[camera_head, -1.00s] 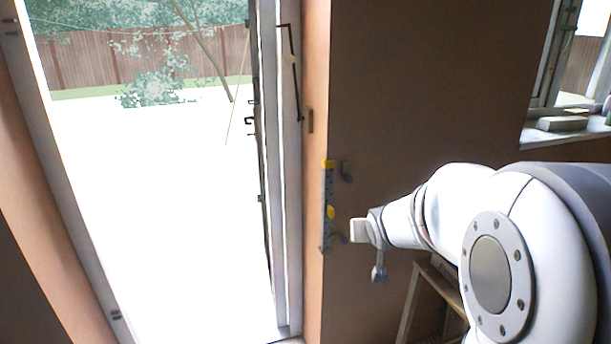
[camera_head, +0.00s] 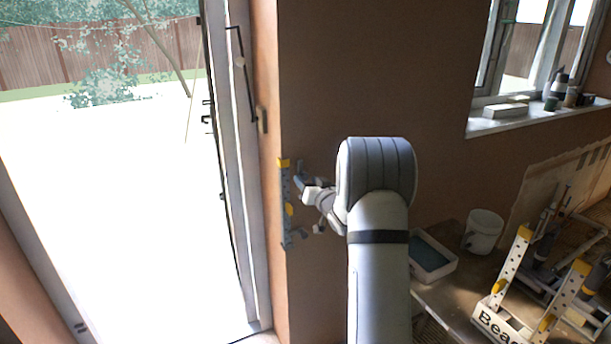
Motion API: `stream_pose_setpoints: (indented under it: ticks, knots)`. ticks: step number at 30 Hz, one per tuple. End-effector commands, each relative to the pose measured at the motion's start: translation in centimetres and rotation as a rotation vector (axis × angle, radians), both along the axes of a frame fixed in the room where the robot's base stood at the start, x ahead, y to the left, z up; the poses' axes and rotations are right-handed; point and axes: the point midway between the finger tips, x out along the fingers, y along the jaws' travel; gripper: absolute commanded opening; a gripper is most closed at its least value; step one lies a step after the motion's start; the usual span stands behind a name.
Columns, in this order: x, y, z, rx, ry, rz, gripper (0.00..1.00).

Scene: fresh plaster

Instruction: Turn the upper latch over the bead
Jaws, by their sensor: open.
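The bead (camera_head: 285,225) is a narrow upright grey strip with a yellow top, standing at the wall corner beside the door frame. A yellow piece sits partway down it. The upper latch (camera_head: 300,167) is a small dark piece on the wall, just right of the bead's top; my gripper partly hides it, and I cannot tell its exact angle. The lower latch (camera_head: 302,233) is near the bead's bottom. My gripper (camera_head: 302,184) is open, close below the upper latch and right of the bead. I cannot tell whether it touches the latch.
A glass door with a white frame (camera_head: 244,170) is left of the bead. At right, a bench holds a grey-filled tray (camera_head: 452,264), a white bucket (camera_head: 484,230) and a lettered white box (camera_head: 482,316) with yellow-tipped strips. A window sill (camera_head: 540,120) carries small items.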

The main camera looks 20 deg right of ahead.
Motion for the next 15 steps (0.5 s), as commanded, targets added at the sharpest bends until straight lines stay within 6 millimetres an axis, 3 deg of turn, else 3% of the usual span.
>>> stream_pose_setpoints:
  ticks: [6,15]
  knots:
    - [2.7,0.0,0.1,0.0,0.001,-0.002,0.46]
    - [3.3,0.0,0.0,0.0,0.0,-0.003,0.46]
